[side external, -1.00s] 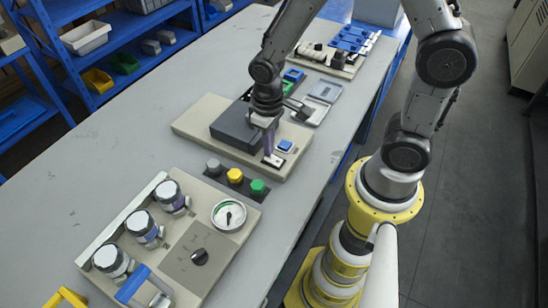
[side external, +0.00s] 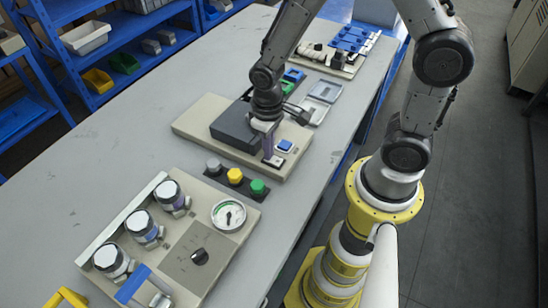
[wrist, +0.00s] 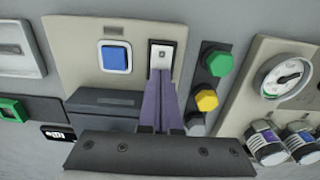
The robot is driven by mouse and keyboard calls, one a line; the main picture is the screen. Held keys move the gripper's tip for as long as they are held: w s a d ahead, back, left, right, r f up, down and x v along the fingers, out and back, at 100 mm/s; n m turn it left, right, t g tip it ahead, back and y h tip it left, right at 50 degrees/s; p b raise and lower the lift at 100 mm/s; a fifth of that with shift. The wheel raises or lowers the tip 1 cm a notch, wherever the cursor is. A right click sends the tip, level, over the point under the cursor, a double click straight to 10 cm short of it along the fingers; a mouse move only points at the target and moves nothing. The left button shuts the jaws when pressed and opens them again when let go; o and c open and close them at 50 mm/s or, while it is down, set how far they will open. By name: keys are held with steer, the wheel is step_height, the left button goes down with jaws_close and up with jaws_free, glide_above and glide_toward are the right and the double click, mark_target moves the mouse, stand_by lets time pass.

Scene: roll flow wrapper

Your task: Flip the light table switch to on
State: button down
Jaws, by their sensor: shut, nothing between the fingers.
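The light table switch (wrist: 160,55) is a small white rocker in a dark frame on a beige panel (wrist: 75,40), beside a square blue button (wrist: 115,58). In the side view the switch (side external: 274,161) is partly hidden by my fingers. My gripper (wrist: 161,72) is shut and empty, its purple fingers together. Its tips are at the near end of the rocker; I cannot tell whether they press on it. In the side view my gripper (side external: 267,154) points down at the switch. The dark box (side external: 236,130) is on the same panel.
A strip with grey, yellow (side external: 235,176) and green (side external: 257,187) buttons lies close beside the panel. Bare grey table lies to the left.

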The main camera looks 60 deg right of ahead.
steer(key=shift+r, duration=3.5)
